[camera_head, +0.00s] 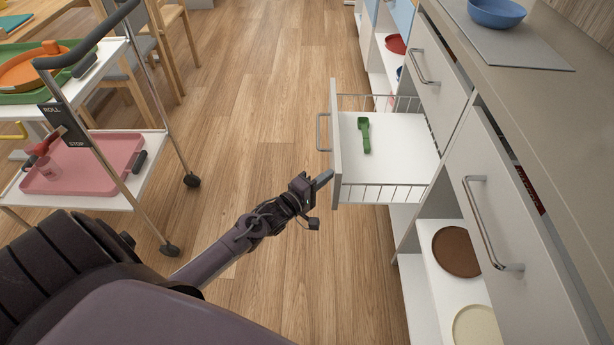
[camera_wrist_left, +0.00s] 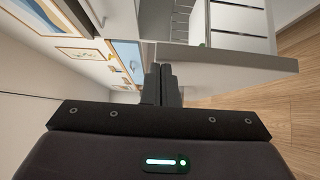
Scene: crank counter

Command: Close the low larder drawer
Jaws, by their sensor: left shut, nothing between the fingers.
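The low larder drawer (camera_head: 390,168) is pulled out from the counter at the right of the head view. It has a pale front panel (camera_head: 336,150), wire side rails and a metal bar handle (camera_head: 322,132). A green utensil (camera_head: 365,134) lies inside it. My left gripper (camera_head: 325,178) is shut and empty, with its tips at the near end of the drawer front; I cannot tell if they touch. In the left wrist view, the shut fingers (camera_wrist_left: 161,72) point at the drawer front (camera_wrist_left: 220,58). My right gripper is not in view.
A trolley with a pink tray (camera_head: 85,164) and an orange plate (camera_head: 30,70) stands at the left. A cabinet with a handle (camera_head: 484,225) and open shelves holding a brown plate (camera_head: 457,251) is at the right. The wooden floor between them is clear.

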